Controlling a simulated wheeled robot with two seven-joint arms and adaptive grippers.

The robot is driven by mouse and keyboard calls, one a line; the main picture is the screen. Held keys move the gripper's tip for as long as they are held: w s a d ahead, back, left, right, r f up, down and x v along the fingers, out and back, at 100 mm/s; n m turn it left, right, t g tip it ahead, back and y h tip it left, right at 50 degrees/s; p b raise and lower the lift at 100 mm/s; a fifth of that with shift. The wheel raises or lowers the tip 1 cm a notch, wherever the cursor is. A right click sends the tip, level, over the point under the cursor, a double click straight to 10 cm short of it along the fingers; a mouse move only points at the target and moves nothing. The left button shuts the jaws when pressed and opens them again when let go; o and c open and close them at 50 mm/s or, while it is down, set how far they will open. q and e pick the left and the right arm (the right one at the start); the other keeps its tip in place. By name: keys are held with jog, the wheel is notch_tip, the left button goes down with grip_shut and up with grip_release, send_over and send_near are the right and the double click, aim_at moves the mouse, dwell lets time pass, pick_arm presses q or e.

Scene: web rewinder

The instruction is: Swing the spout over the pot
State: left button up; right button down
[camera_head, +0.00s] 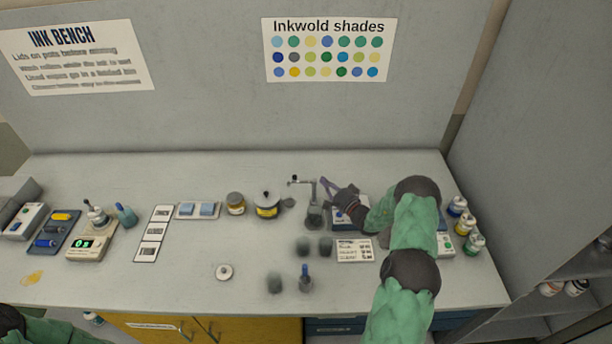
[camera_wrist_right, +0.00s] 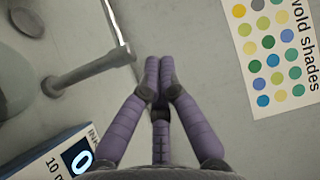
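A dispenser with a thin dark spout (camera_head: 300,182) stands near the back middle of the bench. In the head view the spout reaches left from its upright post (camera_head: 314,208). My right gripper (camera_head: 324,186) is just right of the spout and post. In the wrist view its purple fingers (camera_wrist_right: 154,68) come together with nothing seen between them, beside a grey tube (camera_wrist_right: 90,72). I cannot tell whether they touch it. My left gripper is out of view.
A jar (camera_head: 235,204) stands left of the pot. Blurred dark cups (camera_head: 303,246) and a blue-topped bottle (camera_head: 305,278) stand in front of the dispenser. A device with a display (camera_wrist_right: 70,155) lies below the tube in the wrist view. Bottles (camera_head: 466,225) stand at right.

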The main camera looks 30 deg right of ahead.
jog(key=shift+w+a+f, duration=0.1)
jog(key=shift+w+a, duration=0.65)
jog(key=shift+w, duration=0.6)
jog(key=shift+w+a+r, duration=0.1)
jog(key=shift+w+a, duration=0.7)
jog(key=shift+w, duration=0.6)
jog(key=shift+w+a+f, duration=0.1)
jog(key=shift+w+a, duration=0.65)
jog(key=shift+w, duration=0.6)
jog(key=shift+f+y+b, duration=0.1)
jog(key=shift+y+b, duration=0.2)
jog(key=shift+s+n+y, duration=0.1)
jog(key=shift+n+y, duration=0.2)
jog(key=shift+n, duration=0.1)
jog(key=shift+a+b, duration=0.1)
jog(key=shift+b, duration=0.4)
